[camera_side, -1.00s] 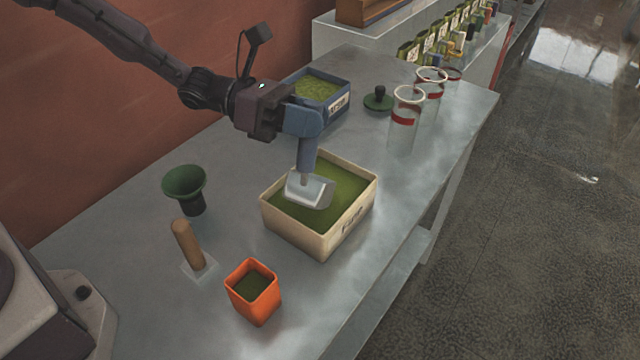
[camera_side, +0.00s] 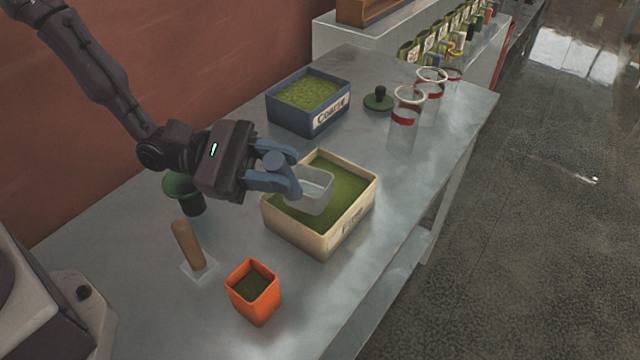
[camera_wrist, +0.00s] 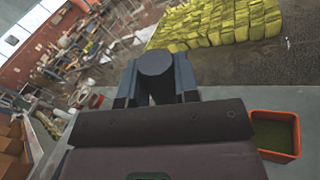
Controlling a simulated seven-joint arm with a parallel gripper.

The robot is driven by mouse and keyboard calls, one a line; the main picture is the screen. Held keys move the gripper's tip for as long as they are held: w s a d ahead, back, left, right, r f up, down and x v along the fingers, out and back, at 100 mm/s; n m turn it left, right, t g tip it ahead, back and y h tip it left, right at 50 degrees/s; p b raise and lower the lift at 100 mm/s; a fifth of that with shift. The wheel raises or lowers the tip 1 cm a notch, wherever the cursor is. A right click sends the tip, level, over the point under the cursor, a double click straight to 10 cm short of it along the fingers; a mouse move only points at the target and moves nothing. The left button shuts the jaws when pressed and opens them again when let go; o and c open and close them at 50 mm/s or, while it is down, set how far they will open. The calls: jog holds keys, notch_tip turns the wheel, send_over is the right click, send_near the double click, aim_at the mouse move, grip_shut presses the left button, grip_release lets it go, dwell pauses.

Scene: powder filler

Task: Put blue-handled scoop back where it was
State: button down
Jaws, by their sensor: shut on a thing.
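My gripper (camera_side: 276,176) is shut on the blue-handled scoop (camera_side: 315,190). In the side view the scoop's clear metal-grey bowl is tilted and points right, over the left part of the cream box (camera_side: 318,246) of green powder. I cannot tell whether the bowl touches the powder. In the wrist view the round blue end of the scoop's handle (camera_wrist: 155,62) sits between the fingers, and the bowl is hidden.
A blue box labelled Coarse (camera_side: 308,103) stands behind the cream box. A wooden-handled scoop (camera_side: 188,245) and an orange cup (camera_side: 253,291) stand at the front. Clear tubes (camera_side: 405,125) stand at the right edge.

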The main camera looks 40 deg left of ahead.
jog(key=a+r+n+t+y, duration=0.2)
jog(key=a+n+t+y, duration=0.2)
jog(key=a, duration=0.6)
jog(key=a+r+n+t+y, duration=0.2)
jog(key=a+n+t+y, duration=0.15)
jog(key=a, duration=0.75)
jog(key=w+f, duration=1.3)
jog(key=shift+a, duration=0.15)
jog(key=shift+f+m+t, duration=0.2)
jog(key=shift+m+t, duration=0.05)
jog(key=c, duration=0.9)
grip_release()
jog(key=shift+o, duration=0.2)
